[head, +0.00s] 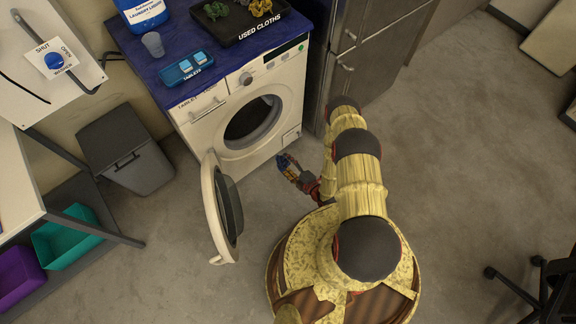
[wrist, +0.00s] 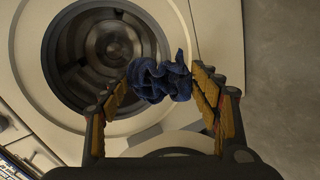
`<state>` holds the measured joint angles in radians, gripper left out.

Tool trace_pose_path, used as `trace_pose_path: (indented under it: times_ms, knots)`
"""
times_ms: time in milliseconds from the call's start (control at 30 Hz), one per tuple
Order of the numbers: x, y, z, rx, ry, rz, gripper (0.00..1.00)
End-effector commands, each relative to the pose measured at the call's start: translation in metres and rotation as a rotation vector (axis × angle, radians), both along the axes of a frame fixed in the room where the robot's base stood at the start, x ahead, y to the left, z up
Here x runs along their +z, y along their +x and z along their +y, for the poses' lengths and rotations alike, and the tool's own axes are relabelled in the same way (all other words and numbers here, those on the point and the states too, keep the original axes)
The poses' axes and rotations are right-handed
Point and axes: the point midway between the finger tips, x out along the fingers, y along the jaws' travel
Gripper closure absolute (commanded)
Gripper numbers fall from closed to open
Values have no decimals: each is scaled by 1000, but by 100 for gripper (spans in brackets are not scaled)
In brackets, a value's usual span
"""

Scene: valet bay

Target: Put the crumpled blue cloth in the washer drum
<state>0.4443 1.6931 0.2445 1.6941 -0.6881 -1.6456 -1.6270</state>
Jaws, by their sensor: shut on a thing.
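The crumpled blue cloth (wrist: 158,80) is held between the two fingers of my gripper (wrist: 160,88), in the wrist view. In the head view my gripper (head: 290,170) is low in front of the washer (head: 215,120), and a bit of the cloth (head: 283,161) shows dark blue at its tip. The washer door (head: 211,205) stands open, swung out to the left. The washer drum (head: 250,120) is open and dark in the head view. In the wrist view the drum (wrist: 95,45) lies beyond the cloth, to its upper left, and looks empty where visible.
On the blue washer top stand a black used cloths tray (head: 240,38) with green and yellow cloths, a tablets tray (head: 190,68), a cup (head: 153,44) and a laundry liquid jug (head: 143,12). A grey bin (head: 125,150) is at left.

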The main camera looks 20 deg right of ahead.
Motion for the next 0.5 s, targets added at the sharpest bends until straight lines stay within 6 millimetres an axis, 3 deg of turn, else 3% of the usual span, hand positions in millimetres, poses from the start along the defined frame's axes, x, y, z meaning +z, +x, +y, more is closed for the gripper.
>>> trace_pose_path:
  times_ms: [500]
  knots:
    - [-1,43,12,2,-2,-2,60]
